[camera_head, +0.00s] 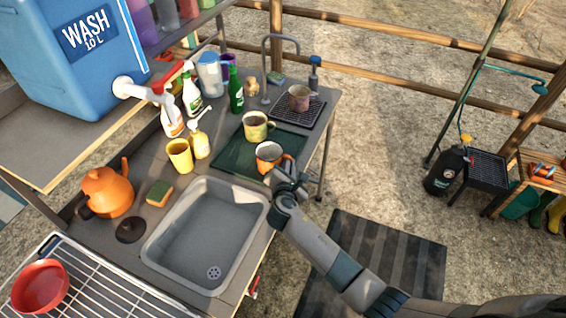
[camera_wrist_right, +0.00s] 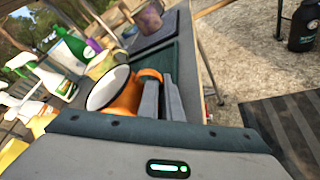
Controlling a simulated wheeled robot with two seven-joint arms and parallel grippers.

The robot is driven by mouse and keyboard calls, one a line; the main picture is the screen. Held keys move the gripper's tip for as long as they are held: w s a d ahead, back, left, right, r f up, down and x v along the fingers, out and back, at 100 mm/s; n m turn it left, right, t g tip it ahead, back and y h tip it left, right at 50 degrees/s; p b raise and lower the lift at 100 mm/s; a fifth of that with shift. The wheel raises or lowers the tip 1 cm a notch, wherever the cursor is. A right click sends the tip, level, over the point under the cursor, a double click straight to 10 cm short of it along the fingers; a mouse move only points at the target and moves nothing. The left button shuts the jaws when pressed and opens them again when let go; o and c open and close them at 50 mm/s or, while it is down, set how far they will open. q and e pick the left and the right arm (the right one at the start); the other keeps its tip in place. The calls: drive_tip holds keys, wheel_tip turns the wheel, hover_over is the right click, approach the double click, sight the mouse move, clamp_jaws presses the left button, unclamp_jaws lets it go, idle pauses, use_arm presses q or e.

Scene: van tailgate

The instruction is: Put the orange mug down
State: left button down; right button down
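The orange mug (camera_head: 269,158), with a pale rim and inside, is upright at the near right part of the dark green mat (camera_head: 229,158). My right gripper (camera_head: 284,177) is at its near right side. In the right wrist view the fingers (camera_wrist_right: 164,98) are close together at the handle of the orange mug (camera_wrist_right: 122,100), apparently shut on it. The fingers hide part of the handle. I cannot tell whether the mug's base touches the mat. My left gripper is not in view.
A patterned mug (camera_head: 258,127) stands on the mat behind the orange mug. Another mug (camera_head: 299,98) stands on a dark rack. The empty sink (camera_head: 205,235) is nearer me. A yellow cup (camera_head: 180,155) and bottles stand left. The mat's left part is clear.

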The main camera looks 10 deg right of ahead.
drive_tip(key=shift+r, duration=0.55)
drive_tip(key=r, duration=0.1)
drive_tip(key=r+b, duration=0.1)
drive_tip(key=r, duration=0.1)
drive_tip(key=shift+s+d+r, duration=0.1)
drive_tip(key=shift+s+d, duration=0.1)
drive_tip(key=shift+d, duration=0.2)
drive_tip(key=s+d+r+b, duration=0.2)
drive_tip(key=s+d+r, duration=0.3)
drive_tip(key=d, duration=0.4)
drive_tip(key=shift+s+d+r, duration=0.15)
drive_tip(key=shift+s+r, duration=0.1)
drive_tip(key=shift+r, duration=0.55)
drive_tip(key=s+a+r+n+y+b, duration=0.3)
drive_tip(key=s+a+r+b, duration=0.1)
drive_tip(key=s, duration=0.6)
drive_tip(key=shift+r+t+y+b, duration=0.3)
drive_tip(key=shift+r+y+b, duration=0.1)
drive_tip(key=shift+r+b, duration=0.35)
drive_tip(key=shift+s, duration=0.1)
